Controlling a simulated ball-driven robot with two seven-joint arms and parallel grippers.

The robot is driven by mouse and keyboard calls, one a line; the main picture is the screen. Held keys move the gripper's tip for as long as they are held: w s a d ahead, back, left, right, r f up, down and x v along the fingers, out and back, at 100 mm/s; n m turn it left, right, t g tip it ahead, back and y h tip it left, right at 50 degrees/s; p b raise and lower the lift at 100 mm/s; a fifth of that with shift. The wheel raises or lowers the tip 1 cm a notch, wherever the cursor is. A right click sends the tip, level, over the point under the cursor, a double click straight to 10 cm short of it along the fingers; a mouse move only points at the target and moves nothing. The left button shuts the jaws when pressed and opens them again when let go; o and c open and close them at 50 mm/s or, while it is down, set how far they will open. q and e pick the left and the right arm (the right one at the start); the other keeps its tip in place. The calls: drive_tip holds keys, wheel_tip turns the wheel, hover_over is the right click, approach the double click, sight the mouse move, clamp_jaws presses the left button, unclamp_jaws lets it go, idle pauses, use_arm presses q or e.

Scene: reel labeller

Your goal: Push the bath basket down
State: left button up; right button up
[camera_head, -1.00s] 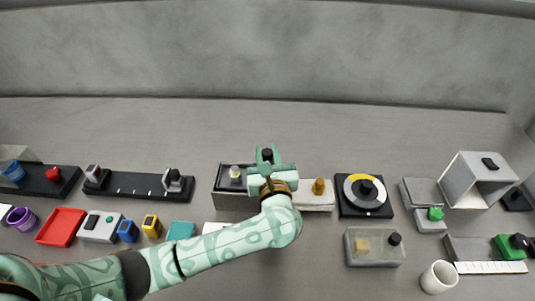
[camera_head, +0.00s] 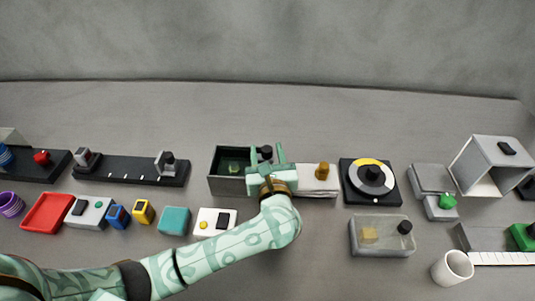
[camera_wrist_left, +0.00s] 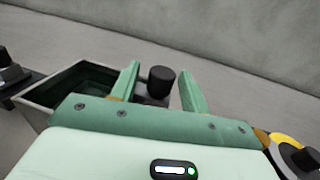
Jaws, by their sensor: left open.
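The bath is a dark open-topped box with a grey front wall (camera_head: 227,187), left of the middle of the head view; its rim also shows in the wrist view (camera_wrist_left: 40,104). Inside lies a small greenish shape (camera_head: 233,168), low in the box. A black knob (camera_head: 266,151) stands at the bath's right end and seems to belong to its basket; how they join is hidden. My left gripper (camera_head: 267,158) is open, its fingers on either side of the knob. In the wrist view the knob (camera_wrist_left: 160,80) shows between the fingertips; contact cannot be told. My right gripper is not in view.
A black rail (camera_head: 130,170) lies to the left. A teal block (camera_head: 174,221) and a white button box (camera_head: 214,221) lie in front. Behind is free tabletop.

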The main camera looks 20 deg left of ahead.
use_arm(q)
drive_tip(key=v, duration=1.6)
drive_tip(key=shift+p, duration=0.4)
drive_tip(key=shift+s+d+r, duration=0.1)
drive_tip(key=shift+r, duration=0.05)
